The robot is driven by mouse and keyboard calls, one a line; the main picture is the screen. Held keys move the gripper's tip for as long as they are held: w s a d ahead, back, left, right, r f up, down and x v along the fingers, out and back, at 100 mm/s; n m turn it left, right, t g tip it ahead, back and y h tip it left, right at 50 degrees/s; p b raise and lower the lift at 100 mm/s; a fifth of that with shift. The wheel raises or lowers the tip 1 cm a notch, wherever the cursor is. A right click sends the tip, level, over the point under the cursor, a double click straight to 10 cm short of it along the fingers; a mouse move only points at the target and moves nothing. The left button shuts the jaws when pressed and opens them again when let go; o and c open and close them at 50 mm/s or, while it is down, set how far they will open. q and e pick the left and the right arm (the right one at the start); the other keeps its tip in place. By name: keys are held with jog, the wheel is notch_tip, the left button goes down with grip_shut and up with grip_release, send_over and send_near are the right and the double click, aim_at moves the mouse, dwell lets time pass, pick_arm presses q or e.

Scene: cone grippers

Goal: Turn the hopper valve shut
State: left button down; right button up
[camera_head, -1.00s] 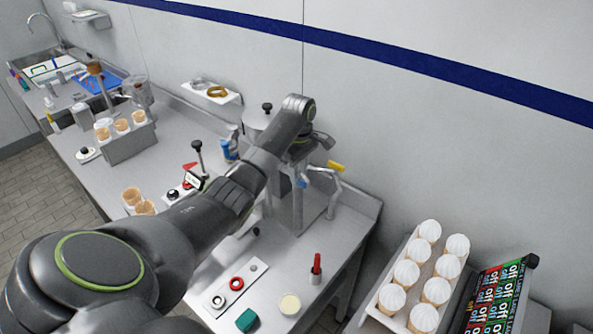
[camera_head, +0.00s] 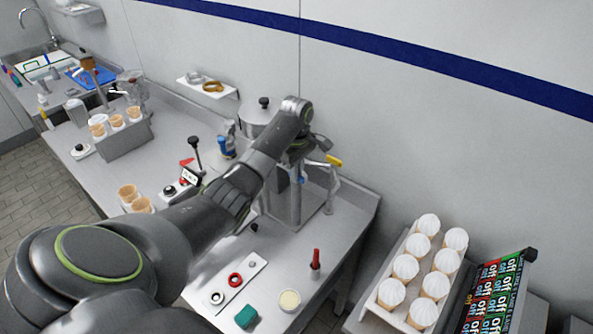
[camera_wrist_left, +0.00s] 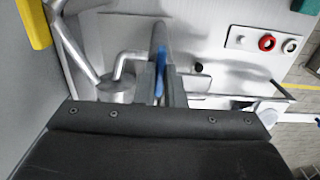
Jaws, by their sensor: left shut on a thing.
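The hopper, a lidded steel pot (camera_head: 257,113), stands at the back of the steel counter, partly behind my left arm. A blue valve handle (camera_wrist_left: 159,58) shows between the fingers of my left gripper (camera_wrist_left: 160,82) in the left wrist view. The gripper is shut on it. In the head view a small bit of the blue handle (camera_head: 301,174) shows below my wrist, and the gripper itself is mostly hidden. A yellow handle (camera_head: 333,160) sits on a bent pipe just right of it, and also shows in the left wrist view (camera_wrist_left: 38,22). My right gripper is not in view.
A white panel with red and dark rings (camera_head: 235,280), a green block (camera_head: 246,316), a round cream-coloured dish (camera_head: 289,300) and a red-topped holder (camera_head: 315,262) are at the counter's front. A tray of white-topped cones (camera_head: 376,300) stands at right. The wall is close behind.

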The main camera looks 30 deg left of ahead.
pick_arm(q)
jog(key=shift+a, duration=0.1)
jog(key=m, duration=0.4)
jog(key=shift+m, duration=0.3)
jog(key=m, duration=0.4)
jog(key=shift+m, duration=0.3)
jog(key=m, duration=0.4)
jog(key=shift+r, duration=0.1)
jog(key=shift+m, duration=2.3)
jog(key=c, duration=1.5)
grip_release()
jog(key=shift+w, duration=0.1)
